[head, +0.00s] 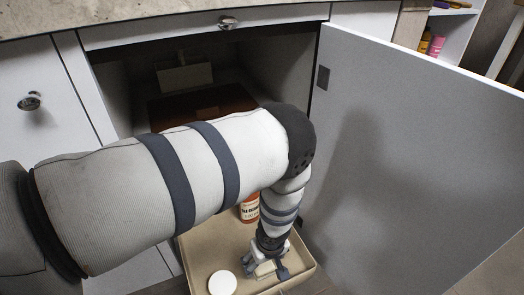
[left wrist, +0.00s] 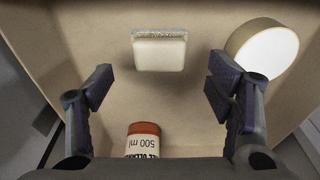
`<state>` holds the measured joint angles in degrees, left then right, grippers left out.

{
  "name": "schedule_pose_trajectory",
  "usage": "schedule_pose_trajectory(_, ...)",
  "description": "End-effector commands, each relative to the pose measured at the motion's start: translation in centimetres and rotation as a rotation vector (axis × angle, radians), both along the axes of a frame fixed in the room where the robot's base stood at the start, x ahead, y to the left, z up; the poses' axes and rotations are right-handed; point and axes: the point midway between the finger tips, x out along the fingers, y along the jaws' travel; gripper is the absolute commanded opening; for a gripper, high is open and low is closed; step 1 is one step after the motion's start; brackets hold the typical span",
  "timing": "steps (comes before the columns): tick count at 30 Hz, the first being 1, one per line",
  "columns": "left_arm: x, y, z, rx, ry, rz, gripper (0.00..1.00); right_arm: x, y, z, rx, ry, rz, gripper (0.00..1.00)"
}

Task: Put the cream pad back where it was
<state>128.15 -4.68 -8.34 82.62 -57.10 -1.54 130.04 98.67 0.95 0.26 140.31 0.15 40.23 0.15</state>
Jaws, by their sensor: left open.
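The cream pad (left wrist: 159,52), a small block with a grey speckled strip along one edge, lies in the tan bin (head: 192,245). In the left wrist view it is ahead of the fingertips, between their lines, with a gap. My left gripper (left wrist: 160,92) is open and empty. In the head view the gripper (head: 268,264) is down inside the bin near its front right, largely covering the pad there. A bottle with an orange-red top and white label (left wrist: 142,142) stands in the bin, near the gripper. My right gripper is in neither view.
A round white-topped object (head: 222,283) is in the bin, right of the pad in the left wrist view. The bin sits before an open, dark cabinet (head: 180,75). Its grey door (head: 410,150) stands open at the right. My left arm crosses the opening.

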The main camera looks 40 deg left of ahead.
Motion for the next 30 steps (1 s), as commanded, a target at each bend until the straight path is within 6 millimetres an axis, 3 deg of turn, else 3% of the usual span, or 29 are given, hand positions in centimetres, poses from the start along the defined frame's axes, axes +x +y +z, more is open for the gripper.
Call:
schedule_pose_trajectory(1, 0.2, -0.2, 2.4, 0.0, -0.01, -0.001, 0.74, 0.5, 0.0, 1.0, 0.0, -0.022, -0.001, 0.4)
schedule_pose_trajectory(7, -0.2, -1.0, 6.5, 0.0, -0.005, -0.001, 0.74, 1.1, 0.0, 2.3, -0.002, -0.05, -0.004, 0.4)
schedule_pose_trajectory(14, -0.4, -1.2, 7.6, 0.0, -0.001, 0.001, 0.74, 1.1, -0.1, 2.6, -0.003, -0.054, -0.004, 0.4)
schedule_pose_trajectory(17, -2.4, -1.4, 6.7, -0.016, 0.038, -0.026, 0.74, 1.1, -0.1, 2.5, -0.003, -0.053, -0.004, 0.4)
schedule_pose_trajectory(20, -10.5, -2.6, 4.1, -0.091, 0.182, -0.146, 0.74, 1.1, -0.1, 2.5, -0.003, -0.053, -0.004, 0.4)
schedule_pose_trajectory(21, -15.5, -3.4, 3.2, -0.141, 0.259, -0.22, 0.74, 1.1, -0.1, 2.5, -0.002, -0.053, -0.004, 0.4)
schedule_pose_trajectory(23, -23.6, -4.5, 2.9, -0.224, 0.368, -0.346, 0.74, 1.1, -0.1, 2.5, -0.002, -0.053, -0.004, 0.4)
schedule_pose_trajectory(24, -28.8, -5.1, 3.4, -0.277, 0.43, -0.434, 0.74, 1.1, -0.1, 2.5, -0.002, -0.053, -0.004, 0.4)
schedule_pose_trajectory(27, -40.3, -5.8, 6.8, -0.386, 0.568, -0.662, 0.74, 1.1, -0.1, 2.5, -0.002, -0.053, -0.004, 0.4)
schedule_pose_trajectory(30, -47.7, -5.5, 11.1, -0.456, 0.67, -0.864, 0.74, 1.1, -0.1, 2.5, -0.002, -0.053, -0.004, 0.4)
